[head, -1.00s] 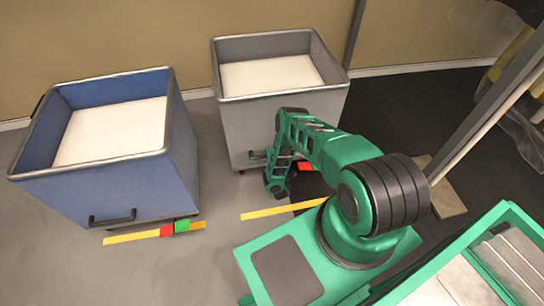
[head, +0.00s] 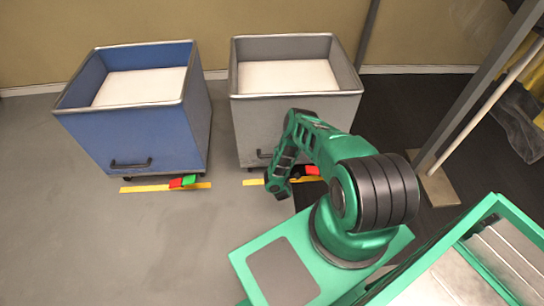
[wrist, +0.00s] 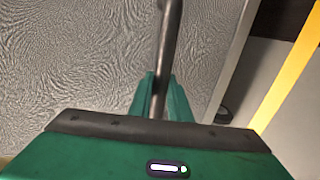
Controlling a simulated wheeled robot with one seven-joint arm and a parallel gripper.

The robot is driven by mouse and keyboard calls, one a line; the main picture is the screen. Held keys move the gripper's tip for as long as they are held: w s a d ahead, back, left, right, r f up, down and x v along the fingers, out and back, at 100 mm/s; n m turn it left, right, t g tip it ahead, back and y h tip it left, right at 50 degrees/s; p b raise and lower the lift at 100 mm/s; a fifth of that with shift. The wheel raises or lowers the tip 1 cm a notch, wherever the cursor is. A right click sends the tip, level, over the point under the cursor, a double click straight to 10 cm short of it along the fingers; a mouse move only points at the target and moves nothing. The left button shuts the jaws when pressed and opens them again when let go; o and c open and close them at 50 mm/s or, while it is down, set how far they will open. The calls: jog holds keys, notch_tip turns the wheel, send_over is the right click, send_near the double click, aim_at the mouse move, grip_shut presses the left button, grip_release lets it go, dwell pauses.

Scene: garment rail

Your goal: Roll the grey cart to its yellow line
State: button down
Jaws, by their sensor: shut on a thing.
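The grey cart (head: 247,125) stands upright in the head view, with a white bottom inside. Its yellow line (head: 253,182) lies on the floor just in front of its base, with a narrow gap of floor between them in this view. My arm hides the middle of the line and part of the cart's front. A red block (head: 312,171) shows at the line's right part. In the wrist view my gripper (wrist: 158,95) is shut on the cart's dark handle bar (wrist: 167,45), which runs between its green fingers. The yellow line (wrist: 288,80) also crosses the right of that view.
A blue cart (head: 150,135) stands to the left behind its own yellow line (head: 145,188), which bears red and green blocks (head: 182,182). A grey post (head: 480,85) on a foot plate rises at the right. The floor at the front left is clear.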

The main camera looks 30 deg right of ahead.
jog(key=shift+s+a+f, duration=0.1)
jog(key=shift+s+a, duration=0.1)
jog(key=shift+s, duration=0.25)
jog(key=shift+s+a+f, duration=0.1)
jog(key=shift+s+a, duration=0.05)
jog(key=shift+s, duration=0.3)
jog(key=c, duration=1.7)
grip_release()
jog(key=shift+o, duration=0.2)
jog(key=shift+w, duration=0.1)
jog(key=shift+r, duration=0.1)
jog(key=v, duration=1)
jog(key=shift+s, duration=0.3)
